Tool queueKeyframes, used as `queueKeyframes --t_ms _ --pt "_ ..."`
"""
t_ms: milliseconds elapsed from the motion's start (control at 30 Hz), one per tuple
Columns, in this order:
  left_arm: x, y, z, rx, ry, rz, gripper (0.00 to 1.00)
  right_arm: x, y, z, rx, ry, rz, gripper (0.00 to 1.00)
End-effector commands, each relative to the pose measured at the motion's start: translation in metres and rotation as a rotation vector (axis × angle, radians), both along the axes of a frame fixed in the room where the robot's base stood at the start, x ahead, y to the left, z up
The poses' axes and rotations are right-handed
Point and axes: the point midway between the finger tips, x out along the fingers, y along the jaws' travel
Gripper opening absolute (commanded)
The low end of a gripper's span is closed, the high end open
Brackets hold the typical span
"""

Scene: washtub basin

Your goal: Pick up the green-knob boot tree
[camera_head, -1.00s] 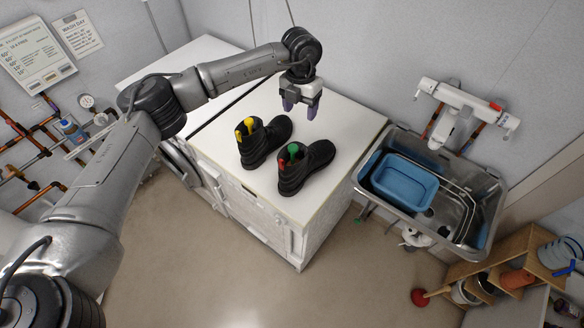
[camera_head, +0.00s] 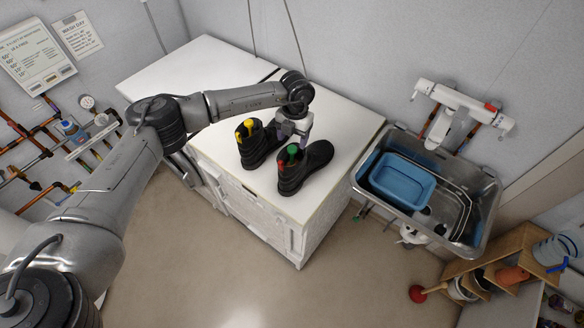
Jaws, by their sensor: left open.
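My left gripper (camera_head: 291,142) is open, pointing down just behind and above the green knob. Its fingertips are close to the knob; I cannot tell whether they touch it. The rest of the boot tree is hidden inside the boot. My right gripper is not in view.
A metal sink (camera_head: 467,212) holding a blue basin (camera_head: 402,183) stands right of the cabinet top (camera_head: 343,130), below a white wall tap (camera_head: 463,114). A wooden shelf (camera_head: 515,262) with pots is at lower right. The cabinet top is clear around the boots.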

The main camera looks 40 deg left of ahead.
Motion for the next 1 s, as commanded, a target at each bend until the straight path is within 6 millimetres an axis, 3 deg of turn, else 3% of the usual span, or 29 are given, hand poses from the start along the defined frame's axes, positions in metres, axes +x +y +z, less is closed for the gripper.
queueKeyframes --t_ms 100,300,667,1000 --pt "-0.004 -0.001 -0.014 0.002 0.006 0.000 0.63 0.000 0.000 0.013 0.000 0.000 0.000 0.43" --pt "-0.006 -0.002 -0.037 0.001 0.003 0.000 0.63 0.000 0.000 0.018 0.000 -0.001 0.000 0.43" --pt "-0.007 -0.001 -0.043 0.001 0.001 0.000 0.62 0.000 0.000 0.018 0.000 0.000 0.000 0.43" --pt "-0.007 -0.001 -0.043 0.001 0.001 0.000 0.29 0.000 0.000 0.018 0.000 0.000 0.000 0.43"
